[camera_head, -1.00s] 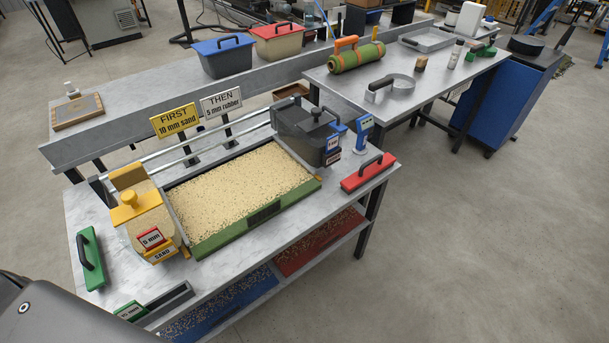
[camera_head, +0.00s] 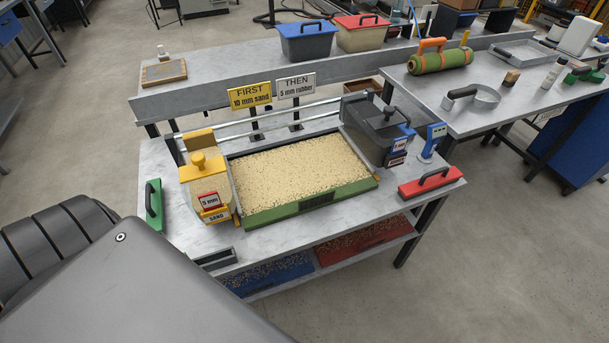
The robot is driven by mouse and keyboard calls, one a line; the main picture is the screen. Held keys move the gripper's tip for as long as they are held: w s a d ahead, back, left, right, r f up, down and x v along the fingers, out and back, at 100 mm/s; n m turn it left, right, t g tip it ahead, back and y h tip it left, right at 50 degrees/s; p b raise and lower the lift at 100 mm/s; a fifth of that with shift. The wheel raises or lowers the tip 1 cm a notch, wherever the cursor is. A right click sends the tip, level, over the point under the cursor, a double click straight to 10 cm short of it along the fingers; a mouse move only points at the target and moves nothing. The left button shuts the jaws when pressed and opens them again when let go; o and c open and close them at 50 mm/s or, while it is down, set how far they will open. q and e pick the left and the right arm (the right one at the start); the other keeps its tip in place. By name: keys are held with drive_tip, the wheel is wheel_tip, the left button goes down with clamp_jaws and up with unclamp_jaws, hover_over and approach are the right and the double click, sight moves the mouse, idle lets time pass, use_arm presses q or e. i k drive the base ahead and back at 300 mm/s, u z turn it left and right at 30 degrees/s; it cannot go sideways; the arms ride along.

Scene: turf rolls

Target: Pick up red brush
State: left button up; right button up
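The red brush (camera_head: 432,183) is a red block with a dark arched handle on top. It lies at the right front corner of the grey table in the head view, to the right of the sand-filled tray (camera_head: 303,208). Nothing touches it from above. A large dark grey part of my own arm or body fills the lower left of the view. Neither of my grippers shows.
A yellow sand box (camera_head: 207,189) and a green brush (camera_head: 154,207) stand at the table's left. A dark hopper (camera_head: 378,130) and a blue gauge (camera_head: 432,141) are behind the red brush. Free floor (camera_head: 500,260) lies to the right.

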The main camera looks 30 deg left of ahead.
sight(440, 177)
drive_tip(key=z, duration=0.2)
drive_tip(key=k, duration=0.3)
drive_tip(key=z, duration=1.05)
drive_tip(key=k, duration=1.1)
drive_tip(key=z, duration=0.65)
drive_tip(key=i, duration=1.25)
drive_tip(key=u, duration=0.35)
drive_tip(key=i, duration=2.3)
drive_tip(key=u, duration=1.1)
drive_tip(key=i, duration=1.25)
drive_tip(key=u, duration=1.75)
drive_tip(key=i, duration=0.7)
drive_tip(key=u, duration=0.5)
